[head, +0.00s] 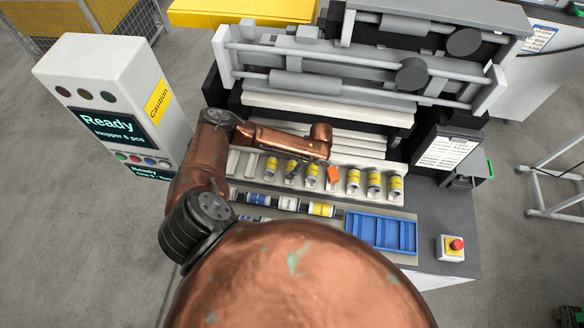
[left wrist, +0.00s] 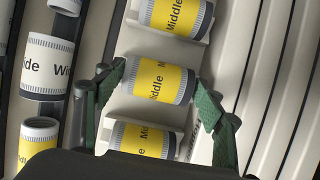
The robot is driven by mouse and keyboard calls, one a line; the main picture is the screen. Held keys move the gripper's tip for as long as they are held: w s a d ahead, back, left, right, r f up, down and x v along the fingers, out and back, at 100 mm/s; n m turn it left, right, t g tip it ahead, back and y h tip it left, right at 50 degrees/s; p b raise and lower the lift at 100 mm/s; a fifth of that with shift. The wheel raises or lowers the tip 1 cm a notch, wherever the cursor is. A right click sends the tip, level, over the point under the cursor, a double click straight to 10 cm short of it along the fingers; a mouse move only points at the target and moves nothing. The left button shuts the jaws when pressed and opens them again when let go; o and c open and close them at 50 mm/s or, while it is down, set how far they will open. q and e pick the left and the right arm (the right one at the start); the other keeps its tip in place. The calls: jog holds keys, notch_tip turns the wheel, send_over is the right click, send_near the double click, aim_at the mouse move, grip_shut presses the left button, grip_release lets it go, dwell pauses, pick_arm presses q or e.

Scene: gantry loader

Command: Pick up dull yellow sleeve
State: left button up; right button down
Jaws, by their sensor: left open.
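My left gripper (head: 300,168) is over the left part of this row, open and empty. In the left wrist view its green-padded fingers (left wrist: 160,95) stand on either side of a yellow sleeve (left wrist: 158,80), with another yellow sleeve (left wrist: 142,138) closer to the wrist, partly hidden by the gripper body. I cannot tell whether the fingers touch either one. My right gripper is not in view.
A front row holds white "Wide" sleeves (left wrist: 47,68) and a yellow sleeve (head: 321,209). A blue divided tray (head: 381,234) is at the front right, beside a red stop button (head: 456,245). Gantry rails (head: 345,85) stand behind.

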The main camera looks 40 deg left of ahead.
pick_arm(q)
jog(key=shift+s+a+f, duration=0.1)
jog(key=shift+a+f, duration=0.1)
jog(key=shift+f, duration=0.3)
jog(key=c, duration=1.1)
